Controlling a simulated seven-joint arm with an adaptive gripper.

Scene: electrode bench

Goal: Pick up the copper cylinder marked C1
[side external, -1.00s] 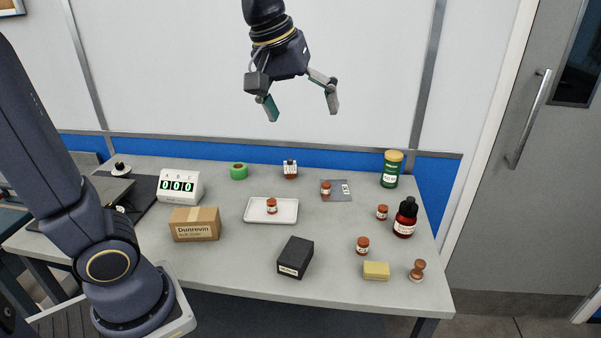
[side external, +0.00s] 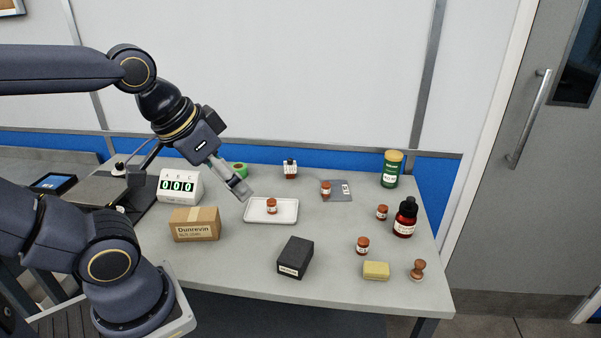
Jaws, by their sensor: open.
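Several small copper cylinders with white labels stand upright on the bench. One (side external: 271,206) is on the white tray, one (side external: 326,189) is on a grey sheet, one (side external: 382,212) is beside the dark red bottle, and one (side external: 362,245) is nearer the front right. The label marks are too small to read, so I cannot tell which is C1. My gripper (side external: 243,192) is open and empty. It is tilted down to the right, above the bench near the left end of the tray, apart from the cylinders.
The white tray (side external: 250,216) is mid-bench. A cardboard box (side external: 195,232), black box (side external: 295,257), yellow block (side external: 376,270) and wooden stamp-like piece (side external: 417,270) stand in front. A dark red bottle (side external: 405,218) and green canister (side external: 391,170) are right; green tape (side external: 240,170) is behind.

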